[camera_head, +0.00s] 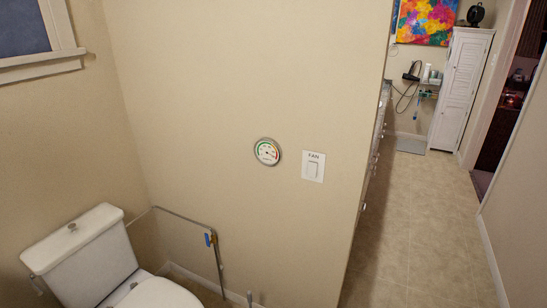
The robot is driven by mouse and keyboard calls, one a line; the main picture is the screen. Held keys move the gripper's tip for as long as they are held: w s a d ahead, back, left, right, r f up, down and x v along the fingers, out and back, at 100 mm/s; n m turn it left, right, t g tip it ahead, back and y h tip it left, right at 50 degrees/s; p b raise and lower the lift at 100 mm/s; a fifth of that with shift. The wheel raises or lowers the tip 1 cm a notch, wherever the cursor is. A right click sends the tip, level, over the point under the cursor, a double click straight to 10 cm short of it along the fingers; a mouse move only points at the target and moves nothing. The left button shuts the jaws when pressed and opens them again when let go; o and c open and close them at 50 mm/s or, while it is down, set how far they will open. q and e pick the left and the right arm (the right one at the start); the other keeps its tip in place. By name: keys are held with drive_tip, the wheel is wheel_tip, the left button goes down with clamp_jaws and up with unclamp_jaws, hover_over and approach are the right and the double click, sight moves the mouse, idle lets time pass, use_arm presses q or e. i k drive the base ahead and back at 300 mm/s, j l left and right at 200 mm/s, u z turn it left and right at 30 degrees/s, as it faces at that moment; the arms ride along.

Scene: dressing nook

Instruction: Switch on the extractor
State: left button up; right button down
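A white wall switch plate (313,166) labelled "FAN" is on the beige wall, right of the picture's middle. Its rocker (312,171) sits in the lower part of the plate; I cannot tell which way it is tipped. A round gauge (267,152) with a green and red scale hangs just left of the plate. The extractor itself does not show. Neither of my grippers is in view.
A white toilet (90,262) stands at the lower left. A pipe with a blue-handled valve (210,239) runs along the wall beside it. The wall ends right of the switch, where a clear tiled floor (425,225) leads to a white louvred cabinet (460,90).

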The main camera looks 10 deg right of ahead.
sight(312, 166)
drive_tip(key=i+j, duration=0.2)
drive_tip(key=i, duration=0.3)
drive_tip(key=i+j+z, duration=0.15)
drive_tip(key=i, duration=0.3)
drive_tip(key=i+j, duration=0.3)
drive_tip(key=i, duration=0.2)
